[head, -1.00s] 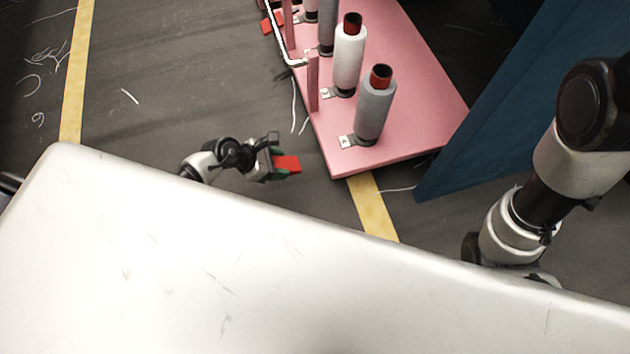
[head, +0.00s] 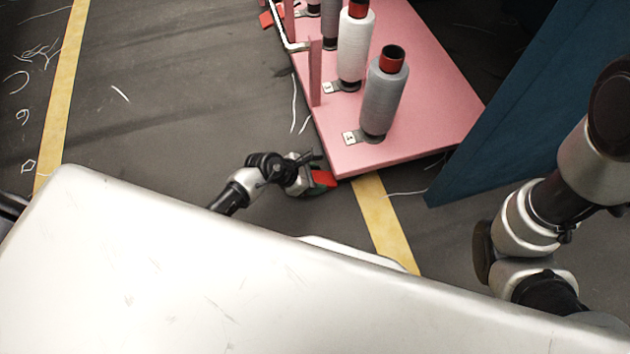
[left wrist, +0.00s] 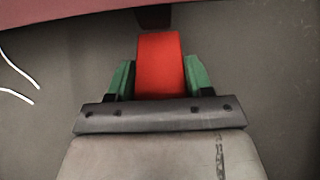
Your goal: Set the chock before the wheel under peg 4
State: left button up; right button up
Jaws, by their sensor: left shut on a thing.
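My left gripper (head: 312,184) is shut on a red chock (head: 323,179), low over the floor by the near left corner of the pink platform (head: 420,150). In the left wrist view the red chock (left wrist: 161,65) sits between two green finger pads and points at the platform edge (left wrist: 60,12). A dark shape (left wrist: 153,17) shows under that edge, just past the chock's tip; I cannot tell if it is the wheel. Grey and white spools (head: 384,95) stand on the platform behind small label plates (head: 349,137), too small to read surely. My right gripper is out of view.
A dark blue panel (head: 500,120) stands right of the platform. Another red block (head: 266,19) lies by its far left side. A yellow floor stripe (head: 385,222) runs from the near corner. Loose threads lie on the floor. The floor left of the platform is mostly clear.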

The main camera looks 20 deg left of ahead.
pick_arm(q)
jog(key=shift+r, duration=0.15)
jog(key=o, duration=0.6)
jog(key=shift+f, duration=0.2)
jog(key=o, duration=0.5)
